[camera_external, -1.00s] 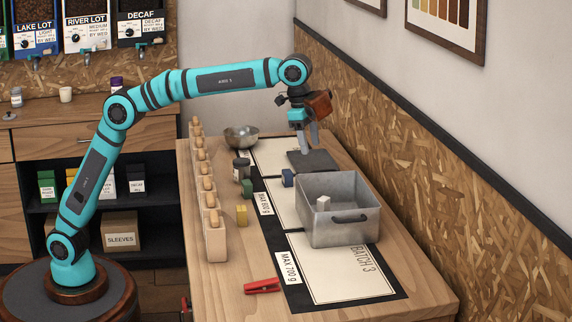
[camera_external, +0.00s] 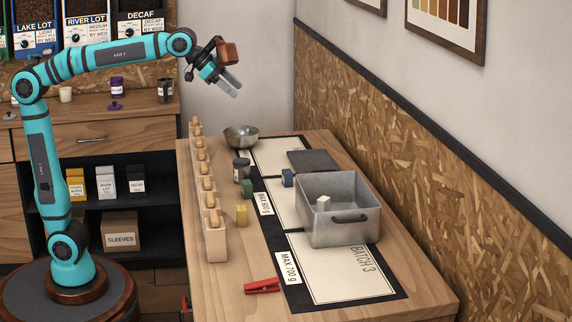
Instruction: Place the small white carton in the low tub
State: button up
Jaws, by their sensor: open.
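The small white carton (camera_external: 323,202) is inside the grey metal tub (camera_external: 345,232), near its left front side. Only its upper part shows above the near wall, so its contact with the tub floor is hidden. The tub stands on the table, on the printed mat. My gripper (camera_external: 234,87) is open and empty. It is raised in the air above the far end of the table, well apart from the tub and the carton.
A wooden rack (camera_external: 216,240) with several pegs runs along the table's left edge.

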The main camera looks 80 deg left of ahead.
jog(key=s+a+f+n+t, duration=0.1)
jog(key=s+a, duration=0.3)
jog(key=s, duration=0.6)
jog(key=s+a+f+n+t+y, duration=0.1)
jog(key=s+a+f+t, duration=0.3)
jog(key=s, duration=0.6)
jog(key=s+a+f+n+t+y, duration=0.1)
jog(key=s+a, duration=0.4)
jog(key=s, duration=0.5)
notch_tip(320, 180, down, 2)
jog(key=shift+f+n+t, duration=0.15)
jog(key=shift+n+t, duration=0.45)
jog(key=shift+t, duration=0.5)
